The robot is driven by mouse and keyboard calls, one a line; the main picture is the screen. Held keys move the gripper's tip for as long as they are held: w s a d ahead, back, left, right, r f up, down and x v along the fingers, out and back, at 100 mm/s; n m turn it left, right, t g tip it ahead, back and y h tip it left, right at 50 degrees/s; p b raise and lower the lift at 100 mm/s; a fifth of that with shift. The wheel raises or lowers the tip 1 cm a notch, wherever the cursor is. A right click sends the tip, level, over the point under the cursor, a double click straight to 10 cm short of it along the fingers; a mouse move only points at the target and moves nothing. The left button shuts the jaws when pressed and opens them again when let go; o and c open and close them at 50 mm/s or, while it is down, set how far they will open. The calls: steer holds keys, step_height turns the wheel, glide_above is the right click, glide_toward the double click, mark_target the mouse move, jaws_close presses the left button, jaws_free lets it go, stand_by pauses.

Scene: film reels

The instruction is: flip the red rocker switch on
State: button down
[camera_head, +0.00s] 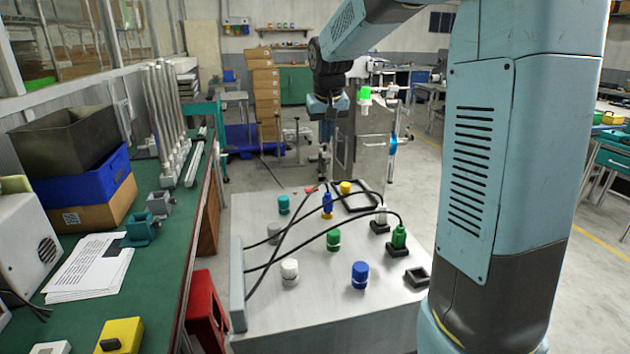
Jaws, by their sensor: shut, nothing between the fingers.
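A small red patch (310,189), which may be the red rocker switch, shows near the back edge of a light grey box top (320,293). It is partly hidden by a black cable and too small to tell which way it is tipped. My gripper (322,178) points down over the back of the box, close above the red patch in the picture. Its fingers are shut and empty. I cannot tell whether they touch anything.
Black cables arch over the box top to a blue plug (327,206), a white plug (381,216) and a green plug (399,236). Several coloured knobs stand around them, such as a blue one (360,274). A green-topped bench (150,285) runs along the left.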

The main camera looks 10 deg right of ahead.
glide_above(315, 187)
steer(key=s+a, duration=0.2)
steer(key=s, duration=0.2)
step_height(315, 187, down, 7)
steer(key=shift+d+f+g, duration=0.1)
steer(key=shift+d+g, duration=0.1)
steer(key=shift+g, duration=0.1)
steer(key=x, duration=0.8)
steer(key=s+x, duration=0.1)
steer(key=x, duration=0.3)
steer(key=shift+w+d+f, duration=0.1)
steer(key=shift+d+f, duration=0.15)
steer(key=shift+f, duration=0.25)
steer(key=shift+d+f, duration=0.1)
steer(key=shift+f, duration=0.45)
